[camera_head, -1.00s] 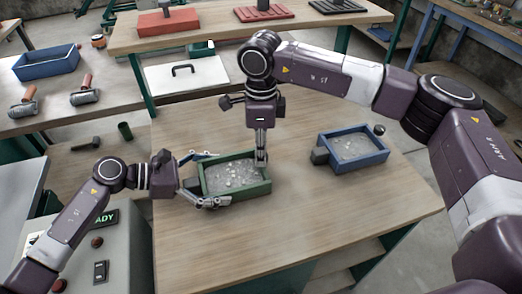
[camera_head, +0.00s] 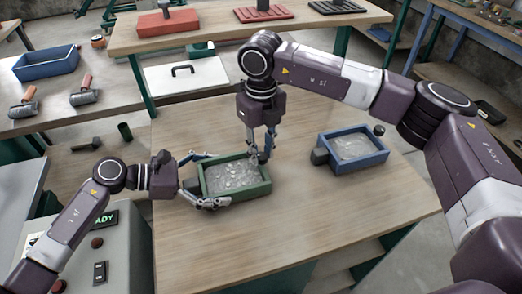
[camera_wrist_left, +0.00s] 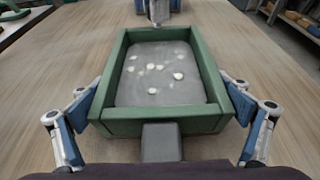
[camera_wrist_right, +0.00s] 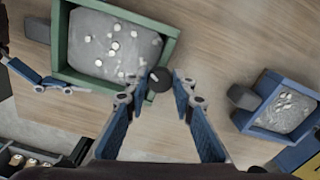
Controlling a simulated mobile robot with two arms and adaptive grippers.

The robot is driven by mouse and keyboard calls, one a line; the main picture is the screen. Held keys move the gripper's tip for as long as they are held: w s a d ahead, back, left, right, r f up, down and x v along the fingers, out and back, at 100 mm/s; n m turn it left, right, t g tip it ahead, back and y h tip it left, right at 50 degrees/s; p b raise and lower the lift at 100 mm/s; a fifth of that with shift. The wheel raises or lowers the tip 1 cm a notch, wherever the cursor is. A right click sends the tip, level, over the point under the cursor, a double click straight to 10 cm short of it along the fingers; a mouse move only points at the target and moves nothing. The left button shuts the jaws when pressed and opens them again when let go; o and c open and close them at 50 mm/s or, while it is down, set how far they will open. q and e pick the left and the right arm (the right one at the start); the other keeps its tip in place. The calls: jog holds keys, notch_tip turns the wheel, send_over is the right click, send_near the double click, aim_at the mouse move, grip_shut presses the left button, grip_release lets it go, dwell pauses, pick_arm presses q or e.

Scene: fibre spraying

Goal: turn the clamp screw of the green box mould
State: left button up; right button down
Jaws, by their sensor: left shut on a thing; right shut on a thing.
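The green box mould (camera_head: 236,178) stands on the wooden table with grey mix and white lumps inside. It also shows in the left wrist view (camera_wrist_left: 118,75). My left gripper (camera_head: 208,179) is shut on the mould, one finger along each side wall at its block end. The dark round clamp screw (camera_wrist_right: 159,79) is at the mould's far end. My right gripper (camera_wrist_right: 159,88) points down there, its fingertips on both sides of the screw knob. In the head view my right gripper (camera_head: 260,156) partly hides the screw.
A blue box mould (camera_head: 356,152) with similar fill stands to the right on the same table. The front and right of the table (camera_head: 330,205) are bare.

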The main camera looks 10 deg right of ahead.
aim_at(262, 155)
pick_arm(q)
jog(key=shift+a+f, duration=0.1)
pick_arm(e)
jog(key=m, duration=0.6)
jog(key=shift+d, duration=0.1)
jog(key=m, duration=0.6)
dwell(0.5)
jog(key=c, duration=1.6)
grip_release()
notch_tip(262, 155, up, 12)
jog(key=shift+r, duration=0.1)
